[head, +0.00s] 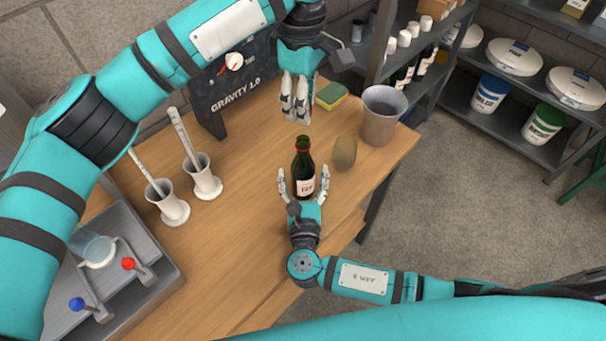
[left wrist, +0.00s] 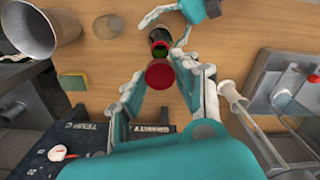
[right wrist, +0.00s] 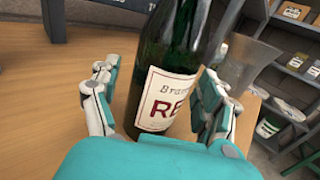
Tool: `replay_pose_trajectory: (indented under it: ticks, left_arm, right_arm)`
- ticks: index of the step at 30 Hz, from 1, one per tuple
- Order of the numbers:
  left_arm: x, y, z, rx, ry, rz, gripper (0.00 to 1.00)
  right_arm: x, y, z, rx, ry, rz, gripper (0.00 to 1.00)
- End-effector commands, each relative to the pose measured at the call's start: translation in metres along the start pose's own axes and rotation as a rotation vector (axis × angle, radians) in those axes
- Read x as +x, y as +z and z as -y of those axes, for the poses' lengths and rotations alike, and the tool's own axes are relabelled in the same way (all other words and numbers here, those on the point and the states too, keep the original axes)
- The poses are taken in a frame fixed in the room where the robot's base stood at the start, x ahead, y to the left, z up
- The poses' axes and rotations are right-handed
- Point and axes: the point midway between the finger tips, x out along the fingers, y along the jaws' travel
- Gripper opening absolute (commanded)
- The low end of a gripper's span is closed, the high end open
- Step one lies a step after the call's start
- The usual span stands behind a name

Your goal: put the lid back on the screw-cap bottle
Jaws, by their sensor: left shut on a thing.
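The green screw-cap bottle (head: 303,172) with a white label stands upright on the wooden table; its open neck faces up. My right gripper (head: 304,184) is open around its body, one finger either side, with gaps visible; the right wrist view shows the bottle (right wrist: 172,95) between the fingers. My left gripper (head: 295,112) is above and behind the neck, pointing down. In the left wrist view it is shut on the red lid (left wrist: 160,74), apart from the green bottle mouth (left wrist: 160,50). The lid cannot be made out in the head view.
A grey bucket (head: 382,115), a brownish glass (head: 344,153) and a sponge (head: 331,96) are to the bottle's right and behind. The black "GRAVITY 1.0" device (head: 240,100) stands behind.

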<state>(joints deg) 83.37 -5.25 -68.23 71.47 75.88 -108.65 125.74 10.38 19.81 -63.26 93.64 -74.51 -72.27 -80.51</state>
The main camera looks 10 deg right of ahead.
Motion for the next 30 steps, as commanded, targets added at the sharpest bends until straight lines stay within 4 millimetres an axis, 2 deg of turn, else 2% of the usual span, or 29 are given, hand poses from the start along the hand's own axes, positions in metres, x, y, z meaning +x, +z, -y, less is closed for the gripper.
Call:
replay_pose_trajectory:
  ticks: [2, 15, 18, 23, 30]
  left_arm:
    - [0.000, 0.000, 0.000, 0.000, 0.000, 0.000, 0.20]
    - [0.000, 0.000, 0.000, 0.000, 0.000, 0.000, 0.20]
    - [0.000, 0.000, 0.000, 0.000, 0.000, 0.000, 0.20]
    - [0.005, 0.000, 0.000, 0.000, -0.002, 0.001, 0.20]
    - [0.040, 0.001, 0.001, -0.001, -0.003, 0.001, 0.20]
  right_arm:
    - [0.000, 0.000, 0.000, 0.000, 0.000, 0.000, 0.68]
    - [-0.001, 0.000, 0.000, 0.000, 0.000, 0.000, 0.11]
    - [-0.001, 0.000, 0.000, 0.000, 0.000, 0.000, 0.00]
    - [-0.001, 0.000, 0.000, 0.000, 0.000, 0.000, 0.00]
    - [-0.001, 0.000, 0.000, 0.000, 0.000, 0.000, 0.00]
